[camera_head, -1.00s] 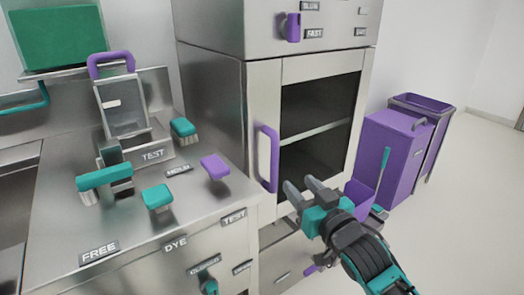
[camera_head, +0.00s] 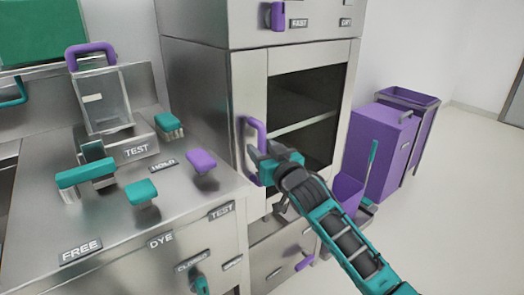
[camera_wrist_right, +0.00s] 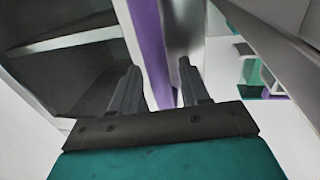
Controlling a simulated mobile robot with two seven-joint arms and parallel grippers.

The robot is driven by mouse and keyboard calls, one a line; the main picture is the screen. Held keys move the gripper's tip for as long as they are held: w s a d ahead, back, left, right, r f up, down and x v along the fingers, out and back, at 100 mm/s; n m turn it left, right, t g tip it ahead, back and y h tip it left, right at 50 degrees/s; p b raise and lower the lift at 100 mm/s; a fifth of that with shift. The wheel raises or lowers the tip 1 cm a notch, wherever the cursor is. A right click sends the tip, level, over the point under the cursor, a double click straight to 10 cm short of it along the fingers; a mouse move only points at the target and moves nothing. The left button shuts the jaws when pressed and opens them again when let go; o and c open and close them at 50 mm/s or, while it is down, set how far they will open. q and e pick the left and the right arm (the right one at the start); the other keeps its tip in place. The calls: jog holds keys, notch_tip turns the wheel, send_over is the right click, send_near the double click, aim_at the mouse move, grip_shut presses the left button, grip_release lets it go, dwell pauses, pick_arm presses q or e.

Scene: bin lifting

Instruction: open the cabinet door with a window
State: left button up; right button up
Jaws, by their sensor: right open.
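The steel cabinet door (camera_head: 256,85) with a dark window (camera_head: 305,95) is shut in the head view. Its purple vertical handle (camera_head: 249,128) is on the door's left side. My right gripper (camera_head: 256,162) is at the lower part of this handle, with its fingers pointing at the door. In the right wrist view the purple handle (camera_wrist_right: 152,50) runs between the two open fingers of the right gripper (camera_wrist_right: 158,85). I cannot tell whether either finger touches it. My left gripper is not in view.
A steel counter (camera_head: 110,225) with brushes and labels stands left of the cabinet. A drawer (camera_head: 285,255) with a purple handle is below the door. Purple bins (camera_head: 385,145) and a dustpan (camera_head: 347,190) stand to the right. Open floor (camera_head: 460,200) lies further right.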

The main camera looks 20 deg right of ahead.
jog(key=shift+w+a, duration=0.1)
jog(key=shift+w, duration=0.3)
grip_shut()
dwell(0.4)
